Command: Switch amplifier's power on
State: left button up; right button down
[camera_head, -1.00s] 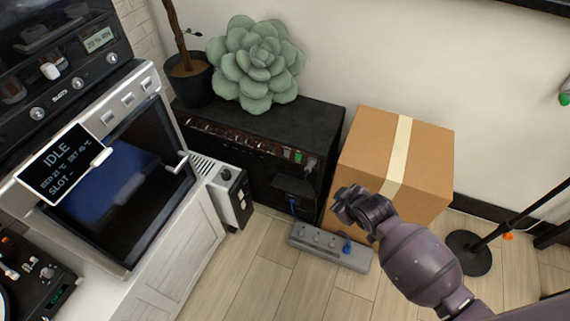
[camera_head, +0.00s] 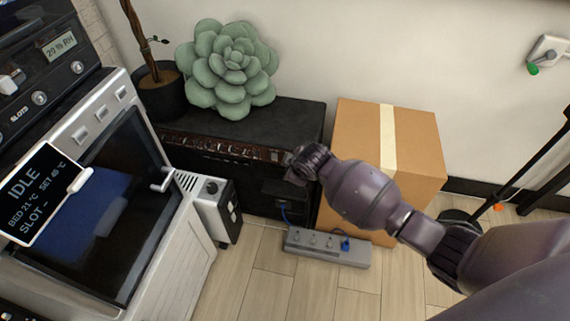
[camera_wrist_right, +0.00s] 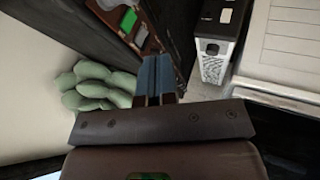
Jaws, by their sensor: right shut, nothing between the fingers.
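The amplifier (camera_head: 285,115) is a black box against the wall with a brown control strip (camera_head: 215,148) along its front upper edge. My right gripper (camera_head: 303,160) is at the right end of that strip and hides the controls there. In the right wrist view the shut, empty fingers (camera_wrist_right: 156,72) point at the brown panel (camera_wrist_right: 112,38). A green switch (camera_wrist_right: 128,19) and a pale switch (camera_wrist_right: 108,4) show on the panel, just beyond and left of the fingertips. I cannot tell whether the fingertips touch the panel. My left gripper is not in view.
A cardboard box (camera_head: 350,130) stands right of the amplifier. A grey power strip (camera_head: 300,252) with a blue plug lies on the floor in front. A white unit (camera_head: 218,205) and an oven-like machine (camera_head: 125,190) stand left. A succulent (camera_head: 230,70) sits on the amplifier.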

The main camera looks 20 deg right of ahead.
pick_arm(q)
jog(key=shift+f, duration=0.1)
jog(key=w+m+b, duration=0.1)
jog(key=b, duration=0.2)
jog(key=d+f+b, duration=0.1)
jog(key=b, duration=0.2)
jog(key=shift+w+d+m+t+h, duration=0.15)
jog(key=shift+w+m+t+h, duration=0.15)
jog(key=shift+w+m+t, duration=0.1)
pick_arm(e)
jog(key=w+d+f, duration=0.1)
jog(key=w+f, duration=0.7)
jog(key=w, duration=0.1)
jog(key=shift+d+f, duration=0.35)
jog(key=shift+d, duration=0.05)
